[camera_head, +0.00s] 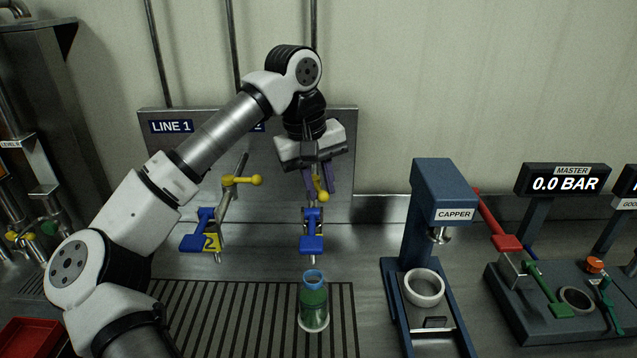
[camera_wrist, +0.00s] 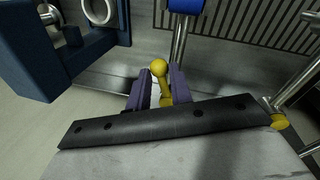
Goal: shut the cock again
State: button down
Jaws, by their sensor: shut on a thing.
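My gripper (camera_head: 321,190) reaches down in front of the back panel, at the right-hand pipe. Its purple fingers are shut on a yellow ball-ended cock handle (camera_head: 320,184). The wrist view shows the yellow ball (camera_wrist: 158,67) between the fingertips (camera_wrist: 160,88), with the yellow stem running back toward the palm. My fingers partly hide the handle and the cock body. Below it on the same pipe is a blue lever (camera_head: 312,243). A green bottle (camera_head: 314,307) with a blue neck stands upright under this outlet.
To the left, another pipe has a yellow handle (camera_head: 242,181) and a blue lever (camera_head: 196,243). The blue capper (camera_head: 439,190) stands close on the right. Further right is a gauge reading 0.0 BAR (camera_head: 563,184). The slatted drain (camera_head: 230,318) is bare left of the bottle.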

jog(key=n, duration=0.1)
jog(key=d+n+b, duration=0.1)
jog(key=n+b, duration=0.1)
jog(key=shift+w+d+t, duration=0.25)
jog(key=shift+t, duration=0.05)
jog(key=shift+w+d+r+n+t+y+b, duration=0.15)
jog(key=shift+w+d+n+y, duration=0.4)
jog(key=shift+n, duration=1.35)
jog(key=shift+w+d+f+n+t+y+b, duration=0.1)
jog(key=shift+w+d+n+t+b, duration=0.2)
jog(key=shift+w+n, duration=1.1)
jog(key=shift+w+d+r+n+t+y+b, duration=0.15)
jog(key=shift+d+n+y, duration=0.3)
jog(key=shift+n, duration=1.95)
jog(key=shift+f, duration=0.1)
jog(key=c, duration=1.5)
grip_release()
